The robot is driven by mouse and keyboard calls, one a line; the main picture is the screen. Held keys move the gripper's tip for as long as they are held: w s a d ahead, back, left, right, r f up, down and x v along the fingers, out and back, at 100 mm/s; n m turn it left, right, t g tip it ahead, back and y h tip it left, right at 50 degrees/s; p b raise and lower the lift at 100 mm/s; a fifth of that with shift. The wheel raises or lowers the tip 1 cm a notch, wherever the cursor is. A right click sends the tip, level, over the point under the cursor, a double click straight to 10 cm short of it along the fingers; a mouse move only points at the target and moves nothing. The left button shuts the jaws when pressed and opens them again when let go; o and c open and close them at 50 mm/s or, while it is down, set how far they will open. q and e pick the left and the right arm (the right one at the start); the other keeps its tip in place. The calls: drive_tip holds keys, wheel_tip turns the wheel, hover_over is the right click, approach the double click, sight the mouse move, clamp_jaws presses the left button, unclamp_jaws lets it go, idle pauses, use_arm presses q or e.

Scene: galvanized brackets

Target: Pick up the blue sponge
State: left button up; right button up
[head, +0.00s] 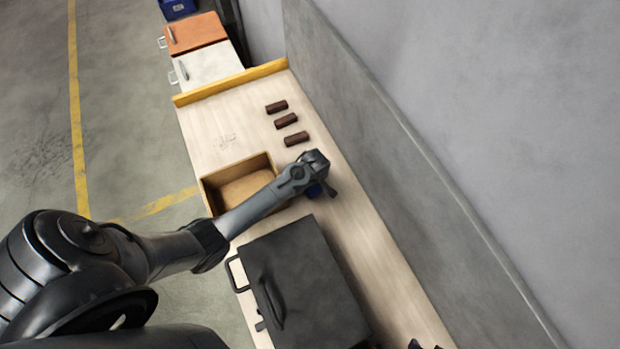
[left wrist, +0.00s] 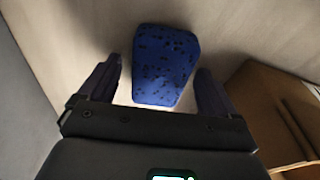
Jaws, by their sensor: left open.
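The blue sponge (left wrist: 165,66) is dark blue with black specks and lies on the wooden bench top. In the left wrist view it sits between and just beyond the two fingers of my left gripper (left wrist: 158,85), which is open and empty. In the head view my left gripper (head: 322,180) is over the bench near the wall, and only a small blue part of the sponge (head: 314,191) shows beneath it. My arm hides the rest. My right gripper cannot be made out in the head view.
An open cardboard box (head: 207,196) stands beside my forearm; it also shows in the left wrist view (left wrist: 258,100). A large black case (head: 300,285) lies nearer. Several dark brown blocks (head: 286,120) lie farther along the bench. A grey wall panel (head: 400,160) bounds the right side.

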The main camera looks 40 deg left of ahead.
use_arm(q)
drive_tip(key=shift+f, duration=0.15)
idle(0.5)
drive_tip(key=c, duration=1)
